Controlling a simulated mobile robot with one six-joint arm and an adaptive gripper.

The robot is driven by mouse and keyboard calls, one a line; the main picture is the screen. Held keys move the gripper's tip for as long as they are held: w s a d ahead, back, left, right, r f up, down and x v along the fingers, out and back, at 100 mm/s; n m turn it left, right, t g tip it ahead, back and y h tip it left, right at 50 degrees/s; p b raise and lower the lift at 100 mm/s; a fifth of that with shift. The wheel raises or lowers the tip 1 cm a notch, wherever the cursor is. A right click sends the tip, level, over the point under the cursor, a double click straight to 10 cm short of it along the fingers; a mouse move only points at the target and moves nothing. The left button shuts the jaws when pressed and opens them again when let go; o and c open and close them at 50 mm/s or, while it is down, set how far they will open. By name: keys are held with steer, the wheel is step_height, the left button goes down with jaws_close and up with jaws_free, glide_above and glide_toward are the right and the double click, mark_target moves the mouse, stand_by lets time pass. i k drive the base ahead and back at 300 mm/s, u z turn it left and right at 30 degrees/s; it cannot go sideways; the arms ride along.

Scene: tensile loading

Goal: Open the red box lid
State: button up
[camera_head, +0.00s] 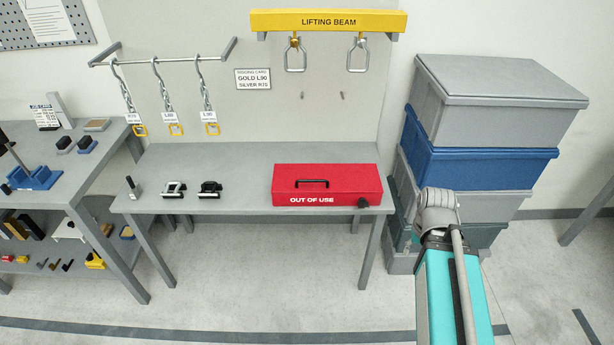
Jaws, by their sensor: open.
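The red box (350,190) stands on the right part of the grey workbench (245,165). Its lid looks shut, with a black handle (312,183) on it. White letters on the front read OUT OF USE. A small dark round piece (363,202) shows at the box's lower right front corner; I cannot tell what it is. My teal arm comes up from the bottom right, and its grey joint is right of the box, apart from it in the picture. I cannot make out my gripper's fingers.
Stacked grey and blue bins (480,165) stand right of the bench. A yellow lifting beam (328,21) hangs above. Two small clamps (192,188) and a dark upright piece (133,187) stand left of the box. Chain slings (163,95) hang at the back left. Floor in front is clear.

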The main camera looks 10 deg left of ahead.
mark_target(288, 178)
steer(key=i, duration=0.9)
steer(key=z, duration=0.05)
